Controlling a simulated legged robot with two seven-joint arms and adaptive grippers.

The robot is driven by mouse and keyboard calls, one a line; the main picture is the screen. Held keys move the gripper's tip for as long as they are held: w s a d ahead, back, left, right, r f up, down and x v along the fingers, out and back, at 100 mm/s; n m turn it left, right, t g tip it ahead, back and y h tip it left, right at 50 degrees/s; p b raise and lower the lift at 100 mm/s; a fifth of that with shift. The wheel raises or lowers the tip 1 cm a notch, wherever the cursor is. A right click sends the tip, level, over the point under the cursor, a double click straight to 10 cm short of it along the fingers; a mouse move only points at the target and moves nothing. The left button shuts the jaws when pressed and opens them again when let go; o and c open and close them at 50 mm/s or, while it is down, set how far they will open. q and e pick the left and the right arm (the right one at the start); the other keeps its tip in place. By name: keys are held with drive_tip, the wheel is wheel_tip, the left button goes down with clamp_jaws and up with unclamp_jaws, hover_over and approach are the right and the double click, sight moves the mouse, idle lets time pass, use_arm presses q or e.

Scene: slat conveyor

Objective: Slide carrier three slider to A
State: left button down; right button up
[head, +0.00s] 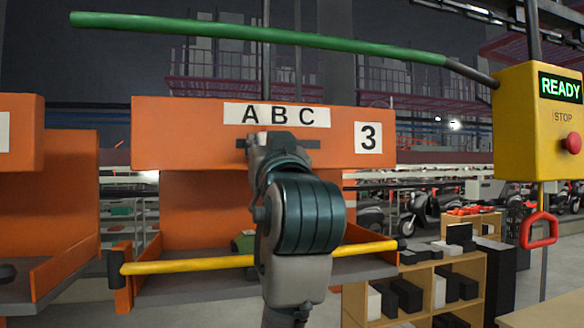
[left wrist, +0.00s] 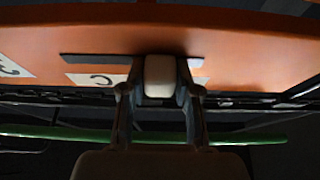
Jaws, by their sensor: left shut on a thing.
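Carrier three is an orange carrier (head: 190,135) in the middle of the head view, with a white A B C label (head: 276,116) and a 3 plate (head: 368,137). A dark horizontal slot (head: 308,144) runs under the letters. My left gripper (head: 278,146) is at the slot, roughly below B, and hides the slider in the head view. In the left wrist view, the pale slider knob (left wrist: 160,76) sits between the two fingers, which are shut on it. The slot (left wrist: 95,59) extends further on the C side of the knob than on the other. My right gripper is not in view.
A yellow bar (head: 190,264) crosses the carrier's lower front. A green rod (head: 260,35) hangs above. A yellow box (head: 540,120) reading READY, with a red stop button, stands at right above a red handle (head: 540,230). Another orange carrier (head: 20,135) is at left.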

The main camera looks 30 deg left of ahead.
use_arm(q)
drive_tip(key=shift+s+a, duration=0.75)
drive_tip(key=shift+s, duration=0.2)
drive_tip(key=c, duration=1)
unclamp_jaws()
drive_tip(key=shift+c, duration=0.2)
drive_tip(key=shift+o, duration=1)
drive_tip(key=shift+s+d, duration=0.1)
drive_tip(key=shift+s, duration=0.1)
drive_tip(key=v, duration=1.2)
drive_tip(key=shift+d, duration=0.6)
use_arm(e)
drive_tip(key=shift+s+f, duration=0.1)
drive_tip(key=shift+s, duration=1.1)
use_arm(q)
drive_tip(key=shift+s+a, duration=0.1)
drive_tip(key=shift+a, duration=0.2)
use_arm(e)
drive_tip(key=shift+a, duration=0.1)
